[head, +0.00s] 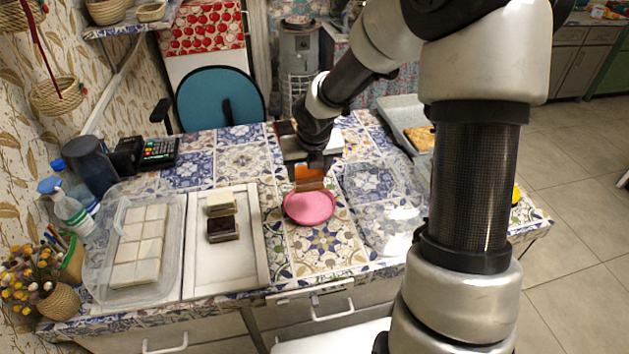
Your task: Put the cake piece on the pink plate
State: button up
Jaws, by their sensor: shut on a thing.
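The pink plate (310,210) lies on the patterned tile table, near the middle. My gripper (308,174) points down over the plate's far part and is shut on an orange-brown cake piece (309,186). The cake piece overlaps the far rim of the plate in this view. I cannot tell whether it touches the plate or hangs just above it. The fingers and the gripper body hide part of the piece. The near part of the plate is bare.
Left of the plate, a white tray (251,258) holds a pale piece (221,203) and a dark brown piece (222,229). A clear container (98,257) with white blocks stands farther left. A clear lid (383,205) lies to the right. A grey tray (399,113) with baked pieces stands behind my arm.

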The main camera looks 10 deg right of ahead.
jog(key=shift+d, duration=0.35)
jog(key=b, duration=0.5)
send_over(312, 215)
notch_tip(312, 215, down, 10)
jog(key=shift+w+r, duration=0.1)
jog(key=shift+f, duration=0.4)
jog(key=o, duration=1.1)
jog(key=p+v, duration=0.6)
jog(key=v, duration=0.6)
jog(key=shift+r, duration=0.4)
